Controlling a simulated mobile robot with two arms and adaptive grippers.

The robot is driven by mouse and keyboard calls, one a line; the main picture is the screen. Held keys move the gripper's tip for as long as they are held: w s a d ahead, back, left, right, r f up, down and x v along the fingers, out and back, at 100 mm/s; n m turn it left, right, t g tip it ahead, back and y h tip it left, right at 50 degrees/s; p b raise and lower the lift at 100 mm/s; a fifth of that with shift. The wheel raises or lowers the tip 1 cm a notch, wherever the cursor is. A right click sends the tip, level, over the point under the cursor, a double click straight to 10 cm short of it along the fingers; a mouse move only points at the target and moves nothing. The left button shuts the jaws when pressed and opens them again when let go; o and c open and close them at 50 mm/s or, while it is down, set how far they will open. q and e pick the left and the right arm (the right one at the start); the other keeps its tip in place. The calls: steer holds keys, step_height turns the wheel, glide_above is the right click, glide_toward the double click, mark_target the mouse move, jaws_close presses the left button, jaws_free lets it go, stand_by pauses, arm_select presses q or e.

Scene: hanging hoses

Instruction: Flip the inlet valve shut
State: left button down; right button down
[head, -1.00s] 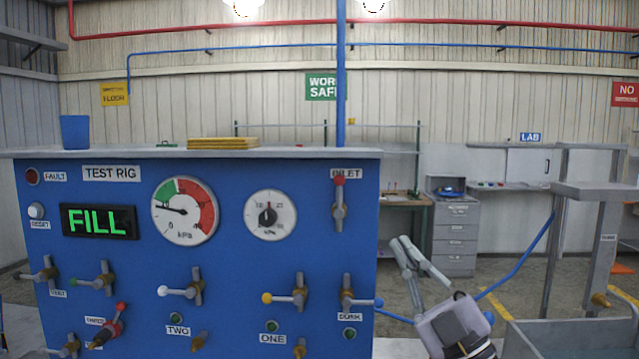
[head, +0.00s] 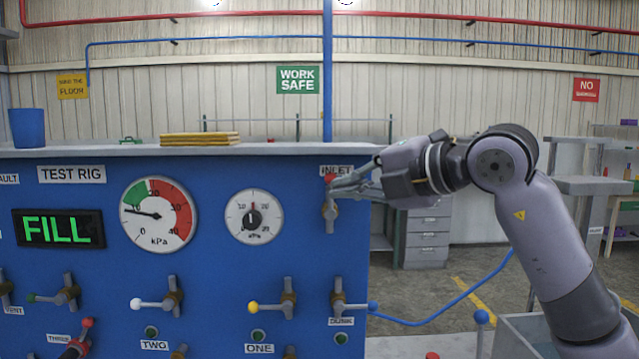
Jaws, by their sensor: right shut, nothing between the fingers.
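The inlet valve (head: 330,214) is on the upper right of the blue test rig panel, under the INLET label. Its lever stands upright with a red tip at the top, partly hidden by my fingers. My right gripper (head: 340,188) reaches in from the right, its fingers shut and empty. The fingertips overlap the upper lever just below the red tip; I cannot tell whether they touch it. My left gripper is out of view.
The panel's display (head: 58,229) reads FILL. A kPa gauge (head: 158,214) and a smaller dial (head: 253,216) sit left of the inlet valve. Several other valves line the panel below, including a blue-tipped one (head: 346,306). A blue pipe rises behind the rig.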

steer(key=p+x, duration=0.5)
steer(key=x, duration=0.5)
steer(key=d, duration=0.1)
steer(key=w+d+p, duration=0.1)
steer(key=w+d+r, duration=0.1)
steer(key=shift+d+r, duration=0.1)
steer(key=shift+d, duration=0.1)
steer(key=shift+a, duration=0.2)
steer(key=shift+d, duration=0.1)
